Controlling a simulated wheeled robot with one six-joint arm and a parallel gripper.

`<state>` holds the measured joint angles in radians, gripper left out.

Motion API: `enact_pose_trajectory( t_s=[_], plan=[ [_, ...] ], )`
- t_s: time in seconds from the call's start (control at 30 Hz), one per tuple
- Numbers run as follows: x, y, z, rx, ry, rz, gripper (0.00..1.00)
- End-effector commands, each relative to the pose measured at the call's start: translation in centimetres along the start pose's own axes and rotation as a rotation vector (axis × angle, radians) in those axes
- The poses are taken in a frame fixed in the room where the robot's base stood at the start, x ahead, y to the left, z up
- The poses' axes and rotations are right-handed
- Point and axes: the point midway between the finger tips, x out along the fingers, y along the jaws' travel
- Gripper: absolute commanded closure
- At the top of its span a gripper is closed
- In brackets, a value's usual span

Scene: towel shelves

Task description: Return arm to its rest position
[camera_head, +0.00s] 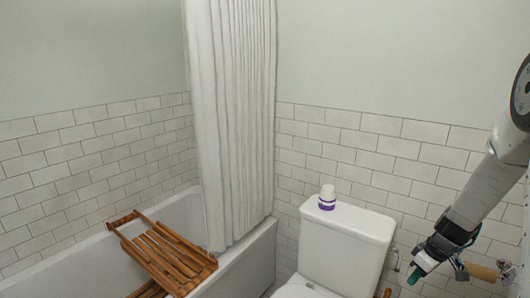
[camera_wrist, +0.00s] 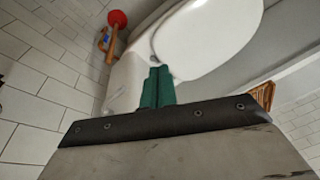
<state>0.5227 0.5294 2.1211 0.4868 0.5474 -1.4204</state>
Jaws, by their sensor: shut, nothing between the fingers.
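My gripper (camera_head: 415,274) is at the lower right of the head view, at the end of my grey arm, which reaches down from the right edge. Its teal fingertips (camera_wrist: 158,87) are together and empty in the wrist view. In the head view the fingertips are to the right of the toilet tank (camera_head: 345,245), near the tiled wall. In the wrist view the white toilet (camera_wrist: 205,40) fills the upper middle beyond the fingers, and I cannot tell the exact gap.
A white and purple container (camera_head: 327,198) stands on the tank lid. A wooden rack (camera_head: 165,255) lies across the bathtub (camera_head: 245,262) at left, beside a white curtain (camera_head: 232,120). A red plunger (camera_wrist: 117,19) shows in the wrist view. A wooden holder (camera_head: 482,272) is by the wall near my gripper.

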Motion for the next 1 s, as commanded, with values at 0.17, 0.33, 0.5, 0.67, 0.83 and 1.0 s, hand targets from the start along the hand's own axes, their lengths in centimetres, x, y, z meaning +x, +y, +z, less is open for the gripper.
enact_pose_trajectory(
  t_s=[0.17, 0.33, 0.5, 0.67, 0.83, 1.0],
  plan=[
    [-4.9, -6.2, 0.1, 0.231, -0.069, -0.081, 1.0],
    [-10.3, -12.7, 0.5, 0.404, -0.154, -0.094, 1.0],
    [-15.4, -18.8, 2.0, 0.531, -0.227, -0.051, 1.0],
    [-19.2, -23.8, 4.0, 0.607, -0.262, 0.022, 1.0],
    [-22.4, -28.1, 6.6, 0.636, -0.253, 0.109, 1.0],
    [-24.7, -31.3, 8.7, 0.577, -0.189, 0.178, 1.0]
  ],
)
